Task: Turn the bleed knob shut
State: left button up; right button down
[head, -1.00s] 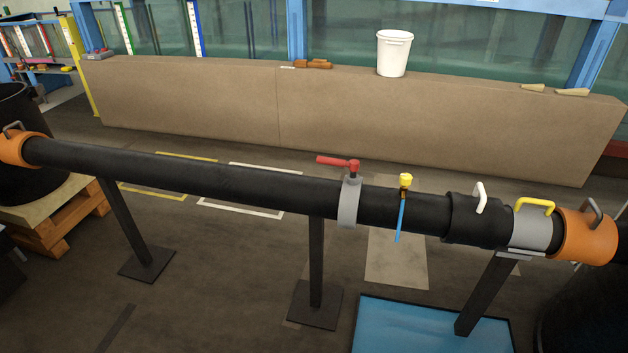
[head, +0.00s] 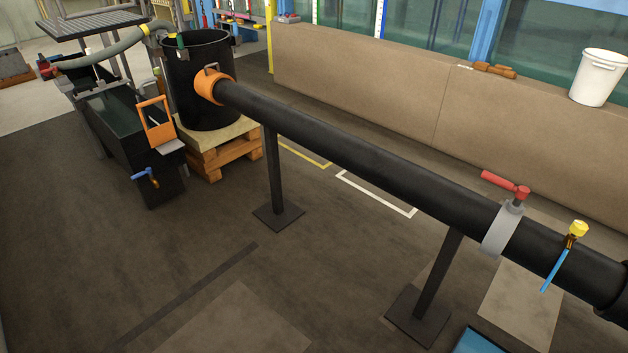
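A small yellow knob (head: 579,229) sits on a brass-coloured fitting on top of the black pipe (head: 370,155), at the right of the head view. It looks like the bleed knob. A thin blue tube (head: 555,271) hangs from its fitting down the near side of the pipe. Whether the knob is open or shut cannot be told. A red lever handle (head: 506,185) stands on a grey collar (head: 502,229) just left of it. Neither of my grippers is in view.
The pipe rests on dark stands with floor plates (head: 278,217). Its left end meets a black barrel (head: 198,110) through an orange coupling (head: 214,87). A dark tank (head: 133,132) stands at left. A brown ledge with a white bucket (head: 600,78) runs behind.

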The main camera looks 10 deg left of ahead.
aim_at(578, 228)
jog(key=z, duration=1.3)
